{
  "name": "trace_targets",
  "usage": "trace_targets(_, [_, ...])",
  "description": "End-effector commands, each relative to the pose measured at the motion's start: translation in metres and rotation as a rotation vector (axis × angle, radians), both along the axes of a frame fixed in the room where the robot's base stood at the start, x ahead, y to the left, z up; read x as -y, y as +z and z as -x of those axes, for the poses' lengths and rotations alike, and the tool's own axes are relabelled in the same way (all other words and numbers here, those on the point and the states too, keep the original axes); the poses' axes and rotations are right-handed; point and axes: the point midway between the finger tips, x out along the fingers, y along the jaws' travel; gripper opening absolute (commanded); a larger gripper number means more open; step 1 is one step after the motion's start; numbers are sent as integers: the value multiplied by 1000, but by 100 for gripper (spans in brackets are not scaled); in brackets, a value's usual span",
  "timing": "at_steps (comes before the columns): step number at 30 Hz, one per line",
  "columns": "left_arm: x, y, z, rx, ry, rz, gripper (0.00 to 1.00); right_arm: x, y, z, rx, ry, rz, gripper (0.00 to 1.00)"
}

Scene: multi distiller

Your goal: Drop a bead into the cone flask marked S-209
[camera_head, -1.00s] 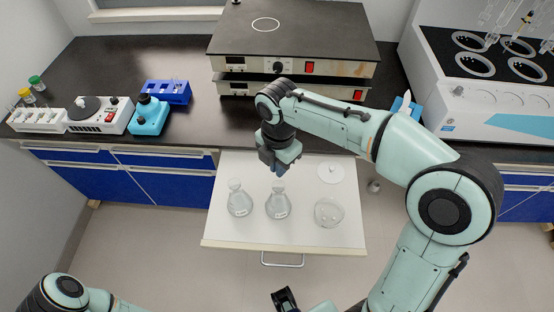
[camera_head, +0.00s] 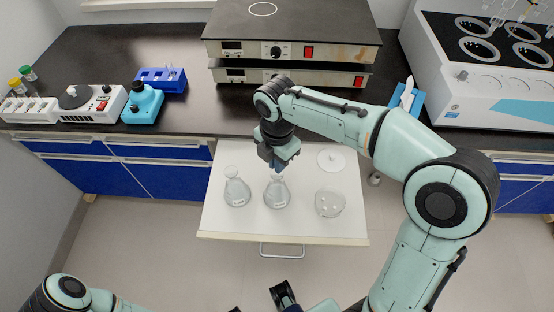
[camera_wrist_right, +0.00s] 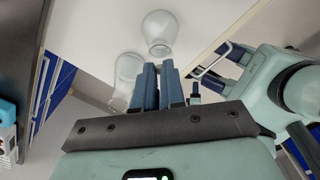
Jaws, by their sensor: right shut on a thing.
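Two clear cone flasks stand on the white pulled-out drawer top: the left flask (camera_head: 237,192) and the middle flask (camera_head: 277,193). Each has a small label, too small to read, so I cannot tell which is S-209. A clear round dish (camera_head: 330,204) with small white beads is to their right. My right gripper (camera_head: 279,164) points down just above the middle flask's mouth. My left gripper (camera_head: 283,296) is dark and partly cut off at the bottom edge.
A white round lid (camera_head: 331,160) lies behind the dish. Stacked hot plates (camera_head: 290,50) stand on the black bench behind. A blue rack (camera_head: 160,79), stirrer (camera_head: 92,104) and blue device (camera_head: 142,104) are left. A white water bath (camera_head: 480,95) is right.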

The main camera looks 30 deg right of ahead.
Motion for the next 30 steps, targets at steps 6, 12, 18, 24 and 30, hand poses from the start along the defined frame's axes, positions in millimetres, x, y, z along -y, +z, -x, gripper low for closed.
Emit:
trace_targets(6, [0,0,0,0,0,0,43,0,0,0,-1,0,0,0])
trace_targets(12, [0,2,-1,1,0,0,43,0,0,0,-1,0,0,0])
trace_targets(18, [0,4,-1,1,0,0,43,0,0,0,-1,0,0,0])
trace_targets(24, [0,4,-1,1,0,0,43,0,0,0,-1,0,0,16])
trace_targets(30, [0,4,-1,1,0,0,43,0,0,0,-1,0,0,39])
